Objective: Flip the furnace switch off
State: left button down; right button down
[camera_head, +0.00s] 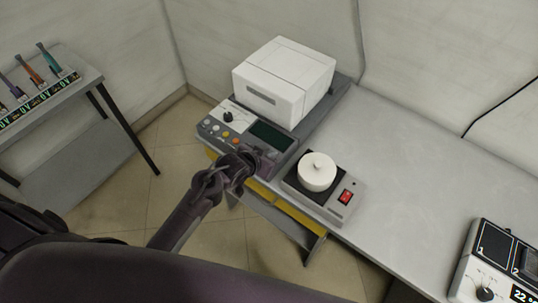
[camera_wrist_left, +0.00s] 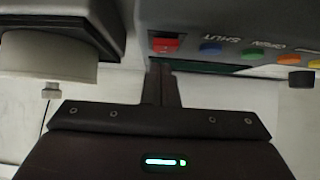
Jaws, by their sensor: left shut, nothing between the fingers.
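The furnace (camera_head: 285,80) is a white box on a grey base at the back of the bench. Its front control panel (camera_head: 215,136) has a black knob, coloured buttons and a dark green screen (camera_head: 271,134). My left gripper (camera_head: 264,161) is shut and empty at the panel's right front end and hides that corner in the head view. In the left wrist view, the furnace's red switch (camera_wrist_left: 165,45) shows just beyond the shut fingertips (camera_wrist_left: 162,68). I cannot tell whether they touch, nor which way the switch is set. My right gripper is not in view.
A hot plate (camera_head: 326,207) with a white round pot (camera_head: 317,172) and its own red switch (camera_head: 346,197) stands close right of my gripper. A white device (camera_head: 497,268) is at the lower right. A rack (camera_head: 60,100) stands at left.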

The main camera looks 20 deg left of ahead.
pick_arm(q)
jog(key=r+p, duration=0.2)
jog(key=r, duration=0.1)
jog(key=r+p, duration=0.1)
jog(key=p, duration=0.1)
jog(key=shift+w+d+r, duration=0.1)
jog(key=shift+w+r, duration=0.05)
jog(key=shift+w, duration=0.15)
jog(key=w+r+b+v, duration=0.1)
jog(key=b+v, duration=0.1)
jog(key=v, duration=0.7)
jog(key=shift+s+d+r, duration=0.15)
jog(key=shift+d+r, duration=0.05)
jog(key=shift+r, duration=0.3)
